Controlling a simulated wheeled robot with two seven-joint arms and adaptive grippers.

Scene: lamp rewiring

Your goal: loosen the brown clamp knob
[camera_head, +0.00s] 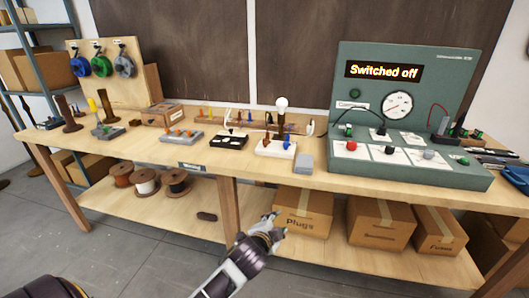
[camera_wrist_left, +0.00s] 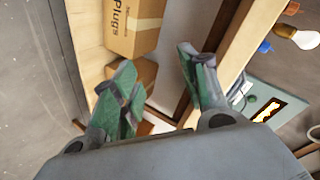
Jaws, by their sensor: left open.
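A white block (camera_head: 272,149) on the bench carries small brown and blue parts, with a white bulb (camera_head: 282,103) above it. A brown upright piece (camera_head: 281,124) stands under the bulb; I cannot tell whether it is the clamp knob. My left gripper (camera_head: 274,226) is open and empty, in front of the bench and below its top, apart from the block. In the left wrist view its two green-grey fingers (camera_wrist_left: 157,82) are spread, with the bulb (camera_wrist_left: 305,39) and a blue knob (camera_wrist_left: 264,47) at the upper right. My right gripper is not in view.
The bench top (camera_head: 330,182) has a clear front strip. A green test panel (camera_head: 453,95) reading "Switched off" stands at the right. A black block (camera_head: 229,142) is left of the white one. Cardboard boxes (camera_head: 303,212) and wire spools (camera_head: 145,182) sit on the lower shelf.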

